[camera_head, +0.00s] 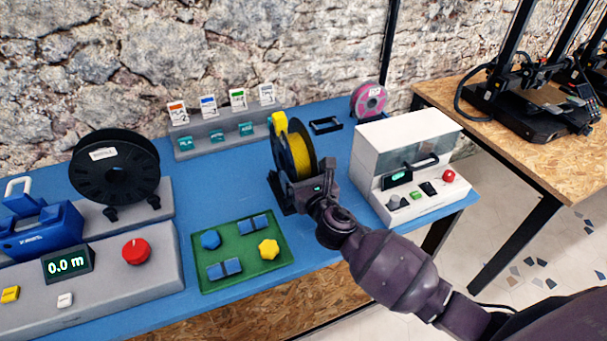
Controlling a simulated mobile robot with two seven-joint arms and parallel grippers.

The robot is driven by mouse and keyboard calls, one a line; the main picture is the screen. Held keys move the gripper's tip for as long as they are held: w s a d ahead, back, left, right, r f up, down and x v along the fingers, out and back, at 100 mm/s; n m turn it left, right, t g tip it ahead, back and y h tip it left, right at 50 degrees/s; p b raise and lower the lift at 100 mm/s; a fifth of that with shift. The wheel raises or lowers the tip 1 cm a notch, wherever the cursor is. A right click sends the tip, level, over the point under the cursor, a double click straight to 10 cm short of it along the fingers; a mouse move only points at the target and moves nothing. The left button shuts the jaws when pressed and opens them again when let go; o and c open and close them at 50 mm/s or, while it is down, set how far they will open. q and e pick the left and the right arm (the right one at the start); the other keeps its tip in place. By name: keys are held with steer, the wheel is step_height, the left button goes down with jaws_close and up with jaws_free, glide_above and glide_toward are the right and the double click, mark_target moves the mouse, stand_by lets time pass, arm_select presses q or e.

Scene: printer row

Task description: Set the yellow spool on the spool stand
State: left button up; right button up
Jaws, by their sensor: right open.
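The yellow spool (304,153), with yellow filament and a black flange, stands upright near the middle of the blue table. A small yellow piece shows at its upper left edge. My right gripper (297,188) is open at the spool's lower front and hides its lower part. I cannot tell whether the fingers touch it, or what supports it underneath. A low black frame (325,125) lies empty behind and to the right of the spool; I cannot tell whether it is the spool stand. My left gripper is not in view.
A white machine (405,165) stands close on the right. A green tray (213,284) with blue and yellow pieces lies at front left. A black spool (115,168) stands on a grey unit at left. A grey card rack (225,138) and a pink spool (368,101) are behind.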

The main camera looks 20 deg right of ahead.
steer(key=shift+f, duration=0.1)
steer(key=s, duration=1)
steer(key=shift+s+d+p, duration=0.2)
steer(key=shift+s+p, duration=0.2)
steer(key=s+d+f+m+g+h, duration=0.35)
steer(key=s+m, duration=0.25)
steer(key=m, duration=0.5)
steer(key=s+d+f+m+g+h, duration=0.2)
steer(key=s+d+m+g, duration=0.4)
steer(key=m, duration=0.5)
steer(key=s+a+f+m+g+y, duration=0.1)
steer(key=s+m+g+y, duration=0.15)
steer(key=s+m, duration=0.5)
steer(key=s+a+m+g+y, duration=0.2)
steer(key=s+m+g, duration=0.2)
steer(key=s+m, duration=0.4)
steer(key=w+f+n+t, duration=0.2)
steer(key=w+f+t, duration=0.5)
steer(key=f+t, duration=0.2)
steer(key=shift+w, duration=0.2)
